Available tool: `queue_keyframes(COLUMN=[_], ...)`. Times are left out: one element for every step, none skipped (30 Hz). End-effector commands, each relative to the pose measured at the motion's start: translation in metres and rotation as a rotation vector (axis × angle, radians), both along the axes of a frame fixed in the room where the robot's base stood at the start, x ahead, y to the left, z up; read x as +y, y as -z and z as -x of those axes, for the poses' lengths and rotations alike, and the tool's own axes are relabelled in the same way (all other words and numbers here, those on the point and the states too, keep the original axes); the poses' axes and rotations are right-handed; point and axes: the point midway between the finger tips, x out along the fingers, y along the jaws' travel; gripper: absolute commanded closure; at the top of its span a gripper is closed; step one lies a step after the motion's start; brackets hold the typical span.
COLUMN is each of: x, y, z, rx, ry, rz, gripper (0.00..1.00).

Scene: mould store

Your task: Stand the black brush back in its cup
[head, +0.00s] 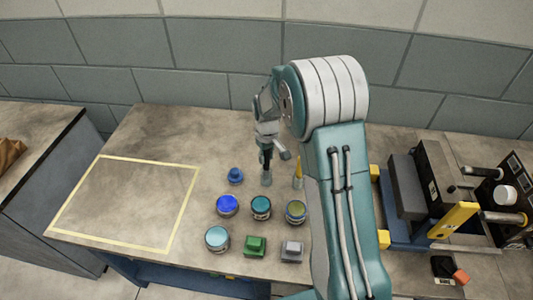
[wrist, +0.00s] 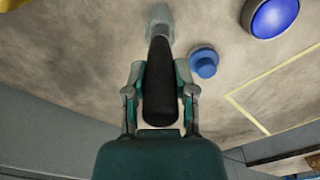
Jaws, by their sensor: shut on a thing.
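My gripper (head: 266,143) is shut on the black brush (head: 266,159), which hangs near upright below it. In the wrist view the dark brush (wrist: 160,85) lies between the two fingers of my gripper (wrist: 160,73). A small pale grey cup (head: 267,180) stands on the bench directly under the brush. It also shows in the wrist view (wrist: 158,17) at the brush's far end. The brush's lower end overlaps the cup's mouth in both views. I cannot tell how deep it is inside or whether it touches the bottom.
A yellow brush (head: 298,167) stands right of the cup. A blue knobbed piece (head: 235,176) sits left. Several round jars, a green block (head: 255,245) and a grey block (head: 292,251) are nearer. A yellow-taped area (head: 125,205) at left is empty. A machine (head: 440,185) stands at right.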

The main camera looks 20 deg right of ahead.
Motion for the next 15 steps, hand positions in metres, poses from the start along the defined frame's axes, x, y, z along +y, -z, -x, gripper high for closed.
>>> queue_keyframes(x=[0.0001, 0.0001, 0.0000, 0.0000, 0.0000, 0.0000, 0.0000, 0.0000, -0.0002, -0.0002, -0.0002, -0.0002, -0.0001, -0.0001, -0.0001], y=[0.0003, 0.0004, 0.0004, 0.0003, 0.0003, 0.0003, 0.0002, 0.0002, 0.0002, 0.0002, 0.0002, 0.0001, 0.0001, 0.0001, 0.0001], z=[0.0000, 0.0000, 0.0000, -0.0001, 0.0000, -0.0001, -0.0001, -0.0001, -0.0001, -0.0001, -0.0001, -0.0001, -0.0002, -0.0002, -0.0001], rx=[0.000, 0.000, 0.000, 0.000, 0.000, 0.000, 0.000, 0.000, 0.000, 0.000, 0.000, 0.000, 0.000, 0.000, 0.000], ry=[0.000, 0.000, 0.000, 0.000, 0.000, 0.000, 0.000, 0.000, 0.000, 0.000, 0.000, 0.000, 0.000, 0.000, 0.000], rz=[0.000, 0.000, 0.000, 0.000, 0.000, 0.000, 0.000, 0.000, 0.000, 0.000, 0.000, 0.000, 0.000, 0.000, 0.000], gripper=[1.00, 1.00, 1.00, 1.00, 1.00, 1.00, 1.00, 0.52, 0.34, 0.25, 0.25, 0.25, 0.25, 0.25, 0.25])
